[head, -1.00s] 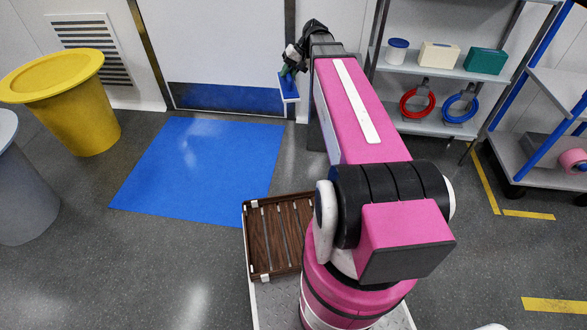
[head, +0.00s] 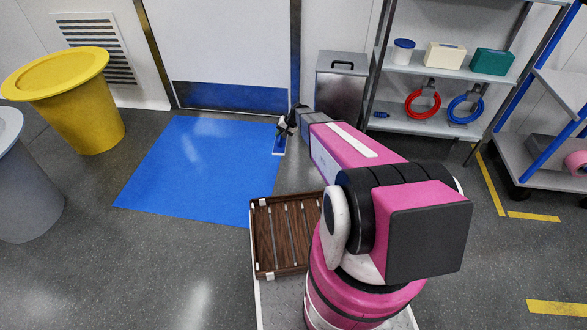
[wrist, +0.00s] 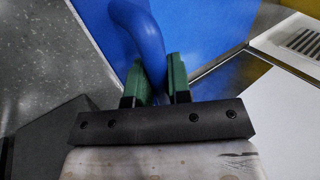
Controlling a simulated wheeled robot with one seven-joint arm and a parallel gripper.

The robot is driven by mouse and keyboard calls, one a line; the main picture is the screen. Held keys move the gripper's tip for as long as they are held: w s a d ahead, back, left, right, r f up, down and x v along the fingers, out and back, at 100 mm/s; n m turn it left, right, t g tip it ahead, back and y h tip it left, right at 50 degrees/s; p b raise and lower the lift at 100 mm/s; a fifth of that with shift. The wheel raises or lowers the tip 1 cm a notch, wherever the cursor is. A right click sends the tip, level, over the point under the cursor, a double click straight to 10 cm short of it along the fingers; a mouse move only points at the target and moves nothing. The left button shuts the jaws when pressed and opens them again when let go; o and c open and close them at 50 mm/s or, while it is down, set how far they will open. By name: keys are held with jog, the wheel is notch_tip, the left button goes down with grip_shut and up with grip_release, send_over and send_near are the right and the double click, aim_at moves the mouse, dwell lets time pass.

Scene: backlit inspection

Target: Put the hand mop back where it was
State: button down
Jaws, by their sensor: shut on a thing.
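The hand mop (head: 279,147) is a small flat pad, blue with a pale edge, hanging low near the right edge of the blue floor mat (head: 195,165). My gripper (head: 286,124) is just above it, at the end of my outstretched arm. In the wrist view, my gripper (wrist: 161,82) has its green fingers shut on the mop's curved blue handle (wrist: 142,38). The mop's pad is not clear in the wrist view. I cannot tell whether the pad touches the floor.
A grey lidded bin (head: 340,85) stands against the wall right of the door (head: 225,45). A shelf rack (head: 440,70) is right of it, with boxes and red and blue coils. A yellow bin (head: 75,110) stands left. A slatted wooden tray (head: 270,265) lies beside my arm's base.

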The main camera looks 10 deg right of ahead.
notch_tip(320, 180, down, 16)
jog(key=a, duration=0.2)
jog(key=shift+m+t, duration=0.3)
jog(key=shift+m, duration=0.1)
jog(key=shift+w+d+f, duration=1)
jog(key=shift+d+f, duration=0.6)
jog(key=shift+f, duration=0.2)
jog(key=shift+w+d+f, duration=0.95)
jog(key=shift+d+f, duration=0.7)
jog(key=shift+f, duration=0.2)
jog(key=shift+w+d+f, duration=1)
jog(key=shift+d+f, duration=0.6)
jog(key=shift+f, duration=0.2)
jog(key=c, duration=1.1)
grip_release()
jog(key=shift+f, duration=0.1)
jog(key=shift+o, duration=0.2)
